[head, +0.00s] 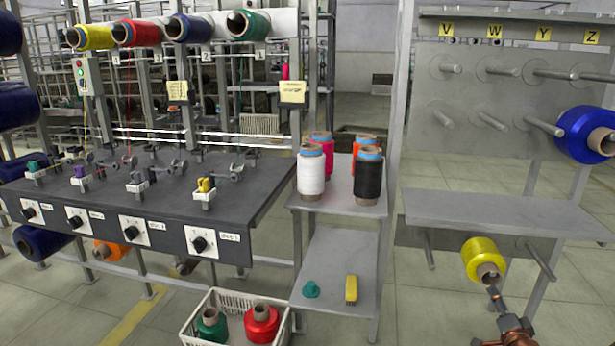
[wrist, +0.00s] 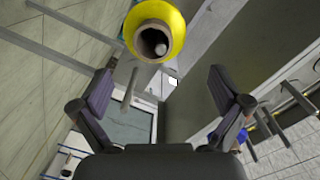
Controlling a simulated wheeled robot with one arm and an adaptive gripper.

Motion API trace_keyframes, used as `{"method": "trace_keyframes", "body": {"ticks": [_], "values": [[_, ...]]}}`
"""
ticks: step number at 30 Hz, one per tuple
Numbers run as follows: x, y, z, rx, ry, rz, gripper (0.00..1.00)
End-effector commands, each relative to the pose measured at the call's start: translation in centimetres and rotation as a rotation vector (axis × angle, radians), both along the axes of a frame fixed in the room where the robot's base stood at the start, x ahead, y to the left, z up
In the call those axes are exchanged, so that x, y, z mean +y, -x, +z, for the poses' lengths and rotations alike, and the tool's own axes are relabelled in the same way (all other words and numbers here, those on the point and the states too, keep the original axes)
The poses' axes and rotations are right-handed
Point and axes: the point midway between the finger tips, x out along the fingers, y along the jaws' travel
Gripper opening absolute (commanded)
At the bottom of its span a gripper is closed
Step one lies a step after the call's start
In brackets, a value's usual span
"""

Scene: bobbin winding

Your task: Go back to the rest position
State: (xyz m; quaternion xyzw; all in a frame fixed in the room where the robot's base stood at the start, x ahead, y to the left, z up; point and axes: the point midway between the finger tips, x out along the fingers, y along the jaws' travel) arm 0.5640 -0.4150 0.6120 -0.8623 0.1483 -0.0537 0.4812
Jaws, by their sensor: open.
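My gripper (head: 494,297) is at the lower right of the head view, just below and in front of a yellow spool (head: 480,256). In the wrist view my gripper (wrist: 160,88) shows its two fingers spread wide with nothing between them. The yellow spool (wrist: 154,30) is at the top of that view, its hollow core facing the camera, with a peg end visible inside. The spool sits on a lower peg of the grey rack, apart from the fingers in the wrist view.
The rack's shelf (head: 500,210) juts out above the yellow spool. Bare pegs (head: 541,260) stick out beside it. A blue spool (head: 585,134) hangs at the upper right. A small shelf (head: 325,260) with several spools and a white crate (head: 187,336) stand left. Floor shows between.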

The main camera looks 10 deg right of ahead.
Motion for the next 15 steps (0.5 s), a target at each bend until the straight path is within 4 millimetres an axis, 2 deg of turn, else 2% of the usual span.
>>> {"method": "trace_keyframes", "body": {"ticks": [1, 7, 11, 15], "values": [[1.1, -0.9, 1.6, 0.036, 0.016, 0.025, 1.00], [6.5, -3.3, 5.0, 0.246, 0.095, 0.135, 1.00], [10.0, -3.8, 7.1, 0.386, 0.151, 0.206, 1.00], [13.8, -3.3, 9.5, 0.531, 0.210, 0.279, 1.00]]}}
